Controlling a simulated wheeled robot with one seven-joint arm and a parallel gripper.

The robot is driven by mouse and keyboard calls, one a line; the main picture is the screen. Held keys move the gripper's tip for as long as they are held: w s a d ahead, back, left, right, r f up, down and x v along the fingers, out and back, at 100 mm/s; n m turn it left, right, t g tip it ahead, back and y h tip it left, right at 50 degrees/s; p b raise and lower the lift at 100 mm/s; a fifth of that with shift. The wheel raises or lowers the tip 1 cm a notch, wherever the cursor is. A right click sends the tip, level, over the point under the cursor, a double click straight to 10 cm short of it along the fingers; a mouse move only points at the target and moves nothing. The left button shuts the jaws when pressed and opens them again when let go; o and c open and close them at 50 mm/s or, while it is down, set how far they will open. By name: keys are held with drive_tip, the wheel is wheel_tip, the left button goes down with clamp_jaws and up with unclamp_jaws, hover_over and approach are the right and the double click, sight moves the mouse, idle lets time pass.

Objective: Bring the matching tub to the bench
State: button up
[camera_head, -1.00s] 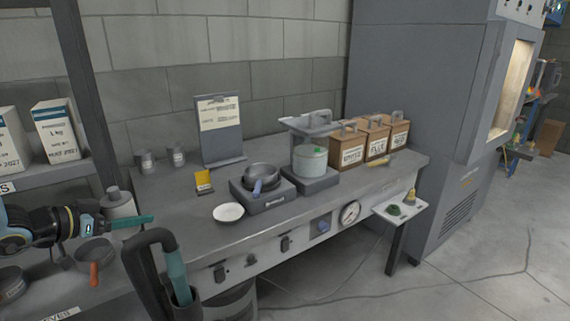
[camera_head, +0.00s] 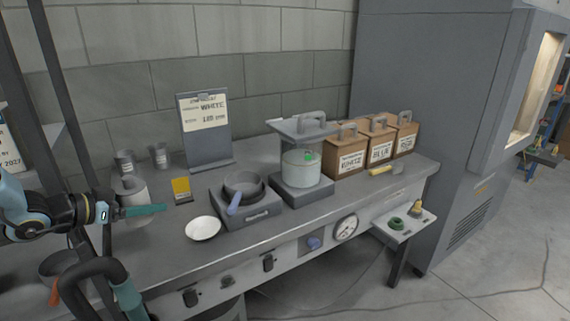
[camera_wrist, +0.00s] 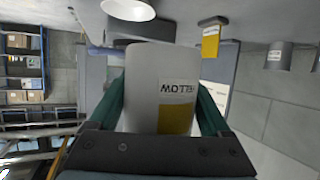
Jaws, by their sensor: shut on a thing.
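My gripper (camera_head: 134,211) is shut on a pale grey-white tub (camera_head: 131,188), at the left end of the grey bench (camera_head: 165,250). In the wrist view the tub (camera_wrist: 148,80) sits between my teal fingers. Its label is upside down and appears to read YELLOW, above a yellow patch. A yellow card (camera_head: 181,189) stands on the bench to the right of the tub; it also shows in the wrist view (camera_wrist: 210,42). I cannot tell whether the tub touches the bench.
A white dish (camera_head: 203,228), a pan on a scale (camera_head: 246,206) and a lidded pot on a stand (camera_head: 301,168) occupy the bench. Boxes marked WHITE (camera_head: 347,158) and BLUE (camera_head: 381,150) stand right, with a third box. A sign (camera_head: 205,125) and two tins stand behind.

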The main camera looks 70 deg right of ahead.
sight(162, 243)
drive_tip(key=f, duration=0.3)
drive_tip(key=f+p, duration=0.1)
drive_tip(key=f, duration=0.2)
drive_tip(key=d+f+p, duration=0.1)
drive_tip(key=f, duration=0.3)
drive_tip(key=shift+s, duration=0.15)
drive_tip(key=shift+f, duration=0.15)
drive_tip(key=o, duration=0.9)
drive_tip(key=shift+c, duration=0.2)
drive_tip(key=shift+r, duration=0.25)
drive_tip(key=b+v, duration=0.2)
drive_tip(key=v, duration=1)
